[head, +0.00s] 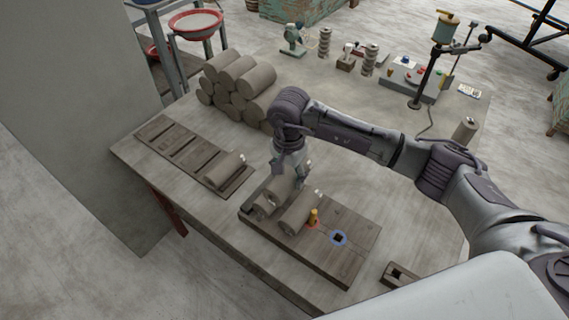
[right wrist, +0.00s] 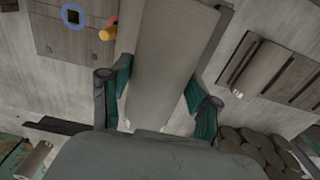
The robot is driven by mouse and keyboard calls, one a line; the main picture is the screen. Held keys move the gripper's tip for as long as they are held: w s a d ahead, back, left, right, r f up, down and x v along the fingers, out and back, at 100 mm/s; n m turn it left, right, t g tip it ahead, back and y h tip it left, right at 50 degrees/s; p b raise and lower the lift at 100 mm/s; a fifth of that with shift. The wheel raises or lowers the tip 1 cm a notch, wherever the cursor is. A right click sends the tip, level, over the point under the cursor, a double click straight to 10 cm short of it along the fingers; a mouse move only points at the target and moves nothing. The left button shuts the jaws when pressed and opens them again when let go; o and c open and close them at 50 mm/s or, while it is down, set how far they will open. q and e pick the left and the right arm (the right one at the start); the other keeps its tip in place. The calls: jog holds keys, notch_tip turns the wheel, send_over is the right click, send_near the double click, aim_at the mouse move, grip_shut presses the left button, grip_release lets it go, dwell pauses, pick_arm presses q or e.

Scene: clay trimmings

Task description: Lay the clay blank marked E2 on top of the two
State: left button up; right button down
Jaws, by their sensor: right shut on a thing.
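My right gripper (head: 292,172) reaches down over the dark board (head: 345,265) on the table. In the right wrist view its two fingers (right wrist: 158,95) are shut on a grey clay blank (right wrist: 165,60), a cylinder running lengthwise away from the palm. In the head view, clay blanks lie close together under the gripper, one to the left (head: 273,197) and one to the right (head: 300,212). I cannot tell whether the held blank touches those below. No E2 mark is readable. My left gripper is out of view.
A slotted tray (head: 170,145) holds another blank (head: 225,171). A pile of blanks (head: 235,85) stands behind. Tools stand at the back right.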

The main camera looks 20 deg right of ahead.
jog(key=shift+s+f, duration=0.3)
jog(key=shift+w+f+b, duration=0.1)
jog(key=shift+f+b, duration=0.25)
jog(key=f, duration=0.1)
jog(key=f+b, duration=0.1)
jog(key=shift+w+f, duration=0.2)
jog(key=shift+f, duration=0.1)
jog(key=shift+f+b, duration=0.3)
jog(key=shift+f, duration=0.25)
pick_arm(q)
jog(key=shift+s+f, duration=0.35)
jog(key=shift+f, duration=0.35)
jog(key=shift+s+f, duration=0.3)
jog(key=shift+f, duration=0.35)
pick_arm(e)
jog(key=shift+f, duration=0.2)
pick_arm(q)
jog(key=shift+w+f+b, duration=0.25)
jog(key=shift+b, duration=0.2)
pick_arm(e)
jog(key=shift+f, duration=0.2)
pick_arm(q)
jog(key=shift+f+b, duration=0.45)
pick_arm(e)
jog(key=shift+f, duration=0.3)
